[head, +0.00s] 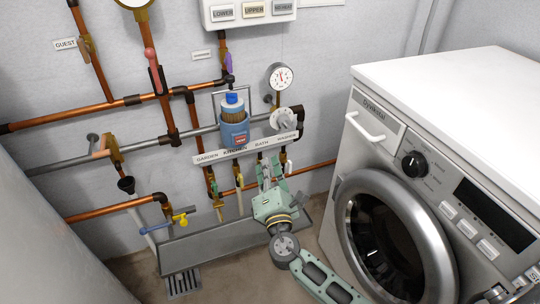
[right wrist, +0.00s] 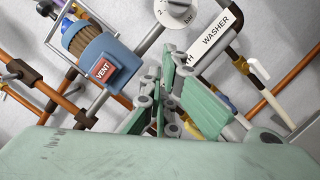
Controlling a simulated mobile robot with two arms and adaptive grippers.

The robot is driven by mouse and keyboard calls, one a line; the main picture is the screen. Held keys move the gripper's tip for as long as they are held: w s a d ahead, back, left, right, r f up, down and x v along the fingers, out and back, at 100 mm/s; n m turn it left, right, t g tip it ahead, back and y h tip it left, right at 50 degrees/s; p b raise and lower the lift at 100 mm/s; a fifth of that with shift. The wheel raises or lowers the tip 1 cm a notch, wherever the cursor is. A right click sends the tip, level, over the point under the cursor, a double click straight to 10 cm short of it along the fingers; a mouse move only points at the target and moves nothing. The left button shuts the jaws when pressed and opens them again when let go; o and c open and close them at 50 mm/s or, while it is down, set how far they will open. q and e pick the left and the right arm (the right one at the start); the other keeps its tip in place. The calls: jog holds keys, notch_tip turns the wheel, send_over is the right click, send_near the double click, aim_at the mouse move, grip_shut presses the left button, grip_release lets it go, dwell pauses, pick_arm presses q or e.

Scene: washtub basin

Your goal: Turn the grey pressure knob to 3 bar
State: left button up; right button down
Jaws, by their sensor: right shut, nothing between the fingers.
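The grey pressure knob (right wrist: 178,12) is at the top edge of the right wrist view, cut off by the frame. A scale with "2" and "bar" is printed on the pale dial around it. In the head view the dial (head: 284,118) shows on the pipe right of the blue filter, below the pressure gauge (head: 280,76). The setting cannot be read. My right gripper (head: 267,166) is shut and empty, pointing up below the label strip. In the right wrist view its fingers (right wrist: 158,88) are below the knob and apart from it.
A blue filter (head: 235,130) marked "VENT" stands just left of the dial. A label strip (head: 245,149) and pipes with valves run below it. A grey trough (head: 215,246) lies underneath. A washing machine (head: 440,90) fills the right side.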

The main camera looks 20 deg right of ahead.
aim_at(285, 123)
pick_arm(q)
jog(key=w+d+r+t, duration=0.1)
jog(key=w+t, duration=0.1)
jog(key=w, duration=0.2)
jog(key=s+a+f+g, duration=0.1)
jog(key=s+g, duration=0.2)
jog(key=s, duration=0.3)
jog(key=shift+s+a+f+p, duration=0.3)
jog(key=shift+s+a+f, duration=0.05)
jog(key=shift+a, duration=0.05)
pick_arm(e)
jog(key=w+d+r, duration=0.3)
jog(key=w+d, duration=0.1)
jog(key=w, duration=0.4)
jog(key=shift+w+d+r, duration=0.2)
jog(key=shift+w+d, duration=0.2)
jog(key=shift+d+r+m+g+p, duration=0.15)
jog(key=shift+r+m+p, duration=0.3)
jog(key=shift+m, duration=0.1)
jog(key=shift+d+r+m+g+p, duration=0.15)
jog(key=shift+r+m+p, duration=0.2)
jog(key=shift+m, duration=0.2)
jog(key=shift+r+m, duration=0.1)
jog(key=shift+m, duration=0.4)
pick_arm(q)
jog(key=shift+s+a+r+g, duration=0.2)
jog(key=shift+s+r+g, duration=0.35)
jog(key=shift+s, duration=0.15)
